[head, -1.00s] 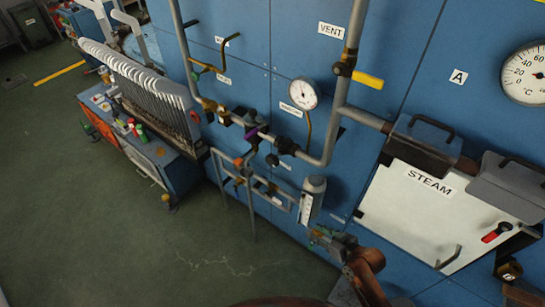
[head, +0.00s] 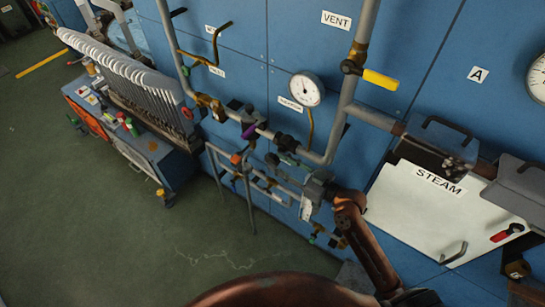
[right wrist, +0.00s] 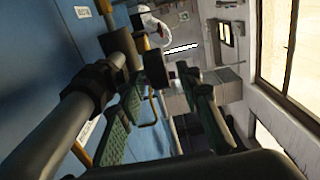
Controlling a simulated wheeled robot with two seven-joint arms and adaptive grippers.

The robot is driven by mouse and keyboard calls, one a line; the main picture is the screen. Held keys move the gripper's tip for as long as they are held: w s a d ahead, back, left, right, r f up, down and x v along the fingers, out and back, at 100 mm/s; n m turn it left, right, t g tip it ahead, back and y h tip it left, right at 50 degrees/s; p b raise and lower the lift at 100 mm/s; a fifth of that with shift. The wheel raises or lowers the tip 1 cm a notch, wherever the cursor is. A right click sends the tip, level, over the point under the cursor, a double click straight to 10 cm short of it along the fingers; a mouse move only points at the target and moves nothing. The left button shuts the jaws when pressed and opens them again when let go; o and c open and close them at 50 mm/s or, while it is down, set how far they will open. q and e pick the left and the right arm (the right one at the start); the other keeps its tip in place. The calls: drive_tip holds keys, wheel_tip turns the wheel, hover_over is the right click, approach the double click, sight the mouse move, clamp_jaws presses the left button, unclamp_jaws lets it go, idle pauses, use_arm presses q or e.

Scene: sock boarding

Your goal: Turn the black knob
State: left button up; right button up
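The black knob (head: 272,159) sticks out from the pipework below the gauge in the head view. In the right wrist view the knob (right wrist: 157,70) shows as a dark round end beyond and between my fingers. My right gripper (head: 290,165) is just right of the knob in the head view. In the right wrist view its two green-padded fingers (right wrist: 168,112) stand apart, with nothing held between them. I cannot tell whether either finger touches the knob. My left gripper is not in view.
A grey pipe with a black fitting (head: 287,143) runs close above my right gripper. A purple handle (head: 249,131), a round gauge (head: 306,88) and a yellow-handled vent valve (head: 380,79) are nearby. The white STEAM panel (head: 418,215) is to the right. Green floor is clear at lower left.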

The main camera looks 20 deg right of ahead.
sight(278, 162)
drive_tip(key=x, duration=0.2)
drive_tip(key=shift+w+a, duration=0.2)
drive_tip(key=shift+w, duration=0.05)
drive_tip(key=shift+w+a, duration=0.2)
drive_tip(key=shift+w+a+f, duration=0.1)
drive_tip(key=shift+c, duration=0.8)
drive_tip(key=c, duration=0.3)
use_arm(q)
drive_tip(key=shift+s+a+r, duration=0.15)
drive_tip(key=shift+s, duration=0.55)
use_arm(e)
clamp_jaws()
